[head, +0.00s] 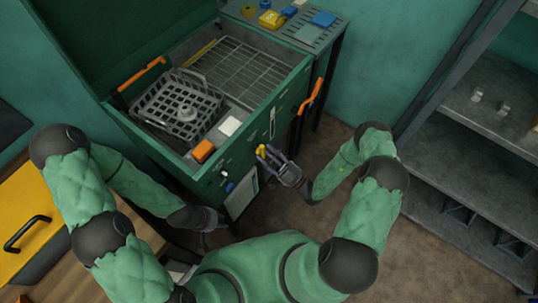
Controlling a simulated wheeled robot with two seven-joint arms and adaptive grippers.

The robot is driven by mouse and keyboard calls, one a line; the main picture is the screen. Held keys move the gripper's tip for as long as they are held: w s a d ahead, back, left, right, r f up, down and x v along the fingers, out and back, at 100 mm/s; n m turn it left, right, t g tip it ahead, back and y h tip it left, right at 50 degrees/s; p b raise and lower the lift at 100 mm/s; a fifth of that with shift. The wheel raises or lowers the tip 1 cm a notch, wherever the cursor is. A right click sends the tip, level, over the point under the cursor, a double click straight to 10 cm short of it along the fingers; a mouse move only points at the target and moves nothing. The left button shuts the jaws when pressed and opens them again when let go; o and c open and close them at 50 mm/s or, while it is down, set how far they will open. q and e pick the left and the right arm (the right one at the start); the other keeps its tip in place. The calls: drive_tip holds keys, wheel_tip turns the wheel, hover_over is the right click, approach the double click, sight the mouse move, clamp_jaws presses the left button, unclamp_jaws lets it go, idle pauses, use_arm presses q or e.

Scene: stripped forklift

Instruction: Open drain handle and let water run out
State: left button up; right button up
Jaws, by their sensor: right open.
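A green washing cabinet (187,158) stands at the centre with its lid up. A small yellow handle (261,150) sits on its front face, and I take it for the drain handle. My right gripper (272,158) is open, with its fingers right at the yellow handle. I cannot tell whether they touch it. My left gripper (222,219) is low in front of the cabinet, near its lower front, and its fingers are too small and dark to read. No running water shows.
A grey basket (178,101) lies in the cabinet's tub, next to a wire grate (243,72). Orange handles (313,95) stick out at the cabinet's sides. A blue knob (230,187) is low on the front. Metal shelves (470,150) stand at right, a yellow-topped case (32,215) at left.

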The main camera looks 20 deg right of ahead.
drive_tip(key=v, duration=1.2)
